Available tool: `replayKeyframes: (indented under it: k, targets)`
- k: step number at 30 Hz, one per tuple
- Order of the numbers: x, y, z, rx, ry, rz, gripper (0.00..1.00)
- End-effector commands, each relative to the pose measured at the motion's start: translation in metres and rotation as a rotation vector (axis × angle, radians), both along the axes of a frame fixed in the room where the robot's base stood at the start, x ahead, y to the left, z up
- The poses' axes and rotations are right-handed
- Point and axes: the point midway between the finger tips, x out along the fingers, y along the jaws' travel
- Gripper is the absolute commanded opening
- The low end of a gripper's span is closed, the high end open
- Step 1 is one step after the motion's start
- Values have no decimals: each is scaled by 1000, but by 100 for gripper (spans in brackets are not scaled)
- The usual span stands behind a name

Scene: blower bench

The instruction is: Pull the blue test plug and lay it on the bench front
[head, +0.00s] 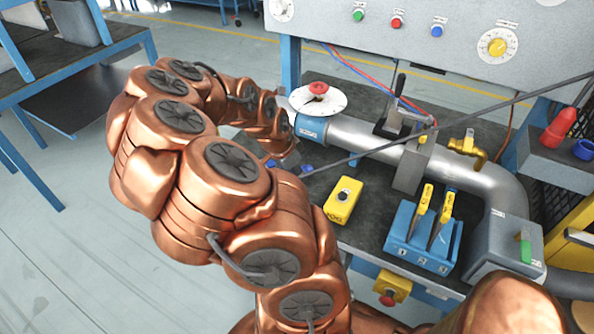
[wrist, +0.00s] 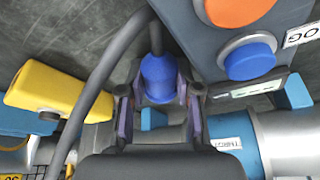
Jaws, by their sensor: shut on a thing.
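The blue plug (wrist: 159,78) is between the two fingers of my gripper (wrist: 160,94) in the wrist view. My gripper is shut on it. A dark cable leaves the plug's top and loops down to the left. The plug's lower end is hidden by my gripper, so I cannot tell whether it sits in a socket. In the head view my gripper (head: 291,165) is low over the bench, mostly hidden by my arm. A small blue patch beside it looks like the plug (head: 307,168). The bench (head: 370,225) shows its dark top in front.
A grey box with an orange round part (wrist: 238,8) and a blue round part (wrist: 248,57) is close right of the plug. A yellow button box (head: 343,200), a blue block with yellow-handled tools (head: 423,236) and a metal pipe (head: 365,135) flank my gripper. The cable stretches rightward.

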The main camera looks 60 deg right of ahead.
Motion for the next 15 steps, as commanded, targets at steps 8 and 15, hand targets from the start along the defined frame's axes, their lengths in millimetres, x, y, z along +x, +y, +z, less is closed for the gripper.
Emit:
replayKeyframes:
  k: [8,15]
  targets:
    - [0,0,-1,1,0,0,0]
    - [0,0,-2,1,0,0,55]
